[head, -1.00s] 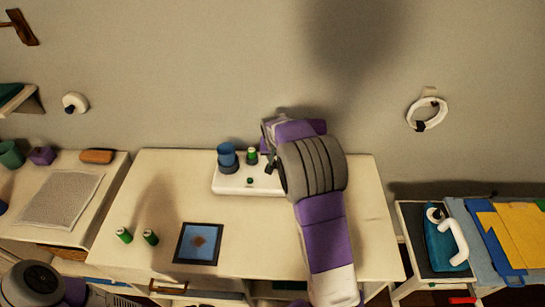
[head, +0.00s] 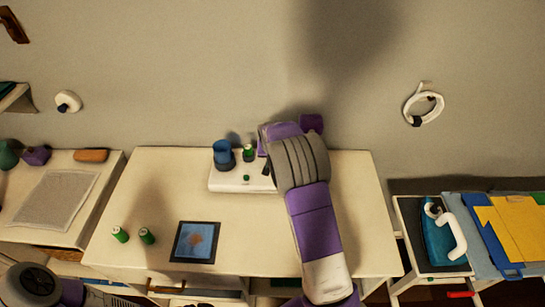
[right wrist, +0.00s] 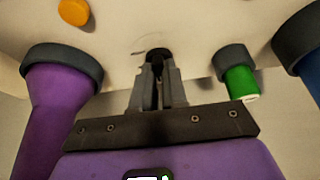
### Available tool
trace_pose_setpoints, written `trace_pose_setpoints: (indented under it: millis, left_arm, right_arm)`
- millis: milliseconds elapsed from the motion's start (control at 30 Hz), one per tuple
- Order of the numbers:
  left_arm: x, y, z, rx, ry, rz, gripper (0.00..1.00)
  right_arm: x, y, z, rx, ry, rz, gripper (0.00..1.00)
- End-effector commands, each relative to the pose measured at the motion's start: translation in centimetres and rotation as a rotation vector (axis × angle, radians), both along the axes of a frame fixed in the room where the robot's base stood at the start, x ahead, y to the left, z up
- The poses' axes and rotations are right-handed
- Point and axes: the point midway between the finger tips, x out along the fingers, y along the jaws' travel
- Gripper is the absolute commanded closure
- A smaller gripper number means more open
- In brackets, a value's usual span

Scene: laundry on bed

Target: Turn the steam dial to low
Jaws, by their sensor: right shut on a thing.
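A white panel unit (head: 228,186) stands on the desk, partly hidden behind my right arm. In the right wrist view its pale face (right wrist: 200,25) fills the top. My right gripper (right wrist: 158,72) is shut on a small dark knob (right wrist: 158,53) on that face, which looks like the steam dial. Its setting and markings cannot be read. In the head view the right gripper's tips (head: 266,168) are small and mostly hidden by the wrist. My left arm shows only at the lower left corner; its gripper is out of view.
A blue cylinder (head: 224,156) and a green one (head: 248,153) stand on the unit. In the wrist view a purple cylinder (right wrist: 58,110) flanks the gripper, with an orange button (right wrist: 73,11) nearby.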

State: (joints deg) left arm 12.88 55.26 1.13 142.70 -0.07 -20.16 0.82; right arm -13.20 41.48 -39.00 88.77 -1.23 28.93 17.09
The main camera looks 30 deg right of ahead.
Motion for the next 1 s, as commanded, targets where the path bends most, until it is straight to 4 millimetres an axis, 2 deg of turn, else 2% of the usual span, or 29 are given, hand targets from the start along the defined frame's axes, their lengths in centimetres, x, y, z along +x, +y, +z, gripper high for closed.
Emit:
trace_pose_setpoints:
  millis: [267,467,1000]
  left_arm:
    - [0.0,0.0,0.2,0.000,0.000,0.000,0.00]
    - [0.0,0.0,0.9,0.000,0.000,0.000,0.00]
    - [0.0,0.0,3.9,0.000,0.000,0.000,0.00]
  right_arm:
    - [0.0,0.1,0.0,0.000,0.000,-0.014,1.00]
    - [0.1,0.2,0.1,-0.002,0.002,-0.087,1.00]
    - [0.5,0.4,0.2,-0.006,0.001,-0.552,1.00]
